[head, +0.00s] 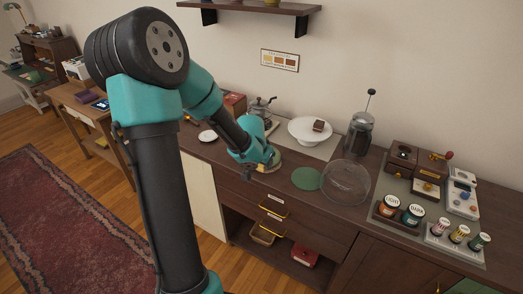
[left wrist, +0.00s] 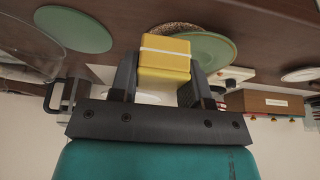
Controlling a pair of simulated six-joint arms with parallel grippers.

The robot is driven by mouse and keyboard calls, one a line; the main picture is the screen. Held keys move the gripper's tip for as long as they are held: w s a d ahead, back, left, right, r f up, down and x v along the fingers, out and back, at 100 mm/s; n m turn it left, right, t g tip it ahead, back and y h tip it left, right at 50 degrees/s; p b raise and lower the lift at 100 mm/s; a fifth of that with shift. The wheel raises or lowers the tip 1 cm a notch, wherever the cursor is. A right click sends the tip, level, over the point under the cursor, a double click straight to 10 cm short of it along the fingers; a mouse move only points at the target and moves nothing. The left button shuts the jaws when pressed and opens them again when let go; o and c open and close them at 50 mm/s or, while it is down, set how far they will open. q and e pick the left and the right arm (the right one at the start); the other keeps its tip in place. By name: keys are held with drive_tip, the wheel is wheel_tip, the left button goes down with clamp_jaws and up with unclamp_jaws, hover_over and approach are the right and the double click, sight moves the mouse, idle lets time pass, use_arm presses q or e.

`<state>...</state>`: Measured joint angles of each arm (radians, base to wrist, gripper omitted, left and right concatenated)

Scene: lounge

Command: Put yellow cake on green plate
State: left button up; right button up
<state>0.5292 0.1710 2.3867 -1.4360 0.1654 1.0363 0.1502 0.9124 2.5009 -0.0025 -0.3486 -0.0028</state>
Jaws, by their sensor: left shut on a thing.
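My left gripper (head: 262,168) is over the counter, and its fingers (left wrist: 165,85) are shut on the yellow cake (left wrist: 165,57), a block with a pale stripe. I cannot tell the gap between cake and plate. A flat green disc (head: 306,179) lies to the right and also shows in the wrist view (left wrist: 73,28). My right gripper is not in view.
A clear glass dome (head: 345,183) lies right of the green disc. Behind are a white cake stand (head: 301,133) with a brown cake piece (head: 318,125), a French press (head: 358,135) and a kettle (head: 260,109). Jars (head: 413,215) and grinders (head: 430,175) crowd the right.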

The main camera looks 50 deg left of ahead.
use_arm(q)
drive_tip(key=shift+w+a+f, duration=0.2)
drive_tip(key=shift+w+a, duration=1.1)
drive_tip(key=shift+a, duration=0.2)
drive_tip(key=shift+w+a+f, duration=0.15)
drive_tip(key=shift+w+a, duration=1.15)
drive_tip(key=shift+a, duration=0.2)
drive_tip(key=shift+w+a+f, duration=0.2)
drive_tip(key=shift+w+a, duration=1.1)
drive_tip(key=shift+a, duration=0.2)
drive_tip(key=shift+w+a, duration=0.15)
drive_tip(key=shift+a+f, duration=0.1)
drive_tip(key=shift+f, duration=1.7)
drive_tip(key=shift+f, duration=0.15)
drive_tip(key=o, duration=0.9)
drive_tip(key=v, duration=1.2)
